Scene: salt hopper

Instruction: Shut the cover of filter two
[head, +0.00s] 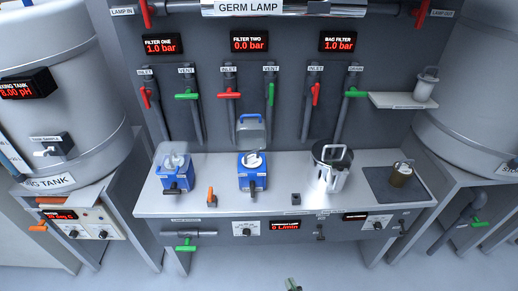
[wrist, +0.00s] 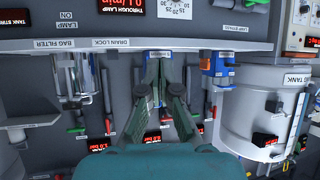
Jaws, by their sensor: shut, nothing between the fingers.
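Filter two (head: 252,180) is a blue box housing in the middle of the grey bench. Its clear, blue-edged cover (head: 250,131) stands raised upright at the back of the housing, so the filter is open, with a whitish part showing inside. A dark handle sticks out at its front. My gripper (head: 292,286) shows only at the bottom edge of the head view, well in front of the bench. In the upside-down wrist view my gripper (wrist: 159,58) is shut and empty, and its fingers hide most of filter two.
Filter one (head: 175,180), with its clear cover down, stands left of filter two. The steel bag filter (head: 328,178) stands right. An orange handle (head: 211,198) and a small dark block (head: 296,199) flank filter two. Filter two's display (head: 249,45) reads 0.0 bar. The floor in front is clear.

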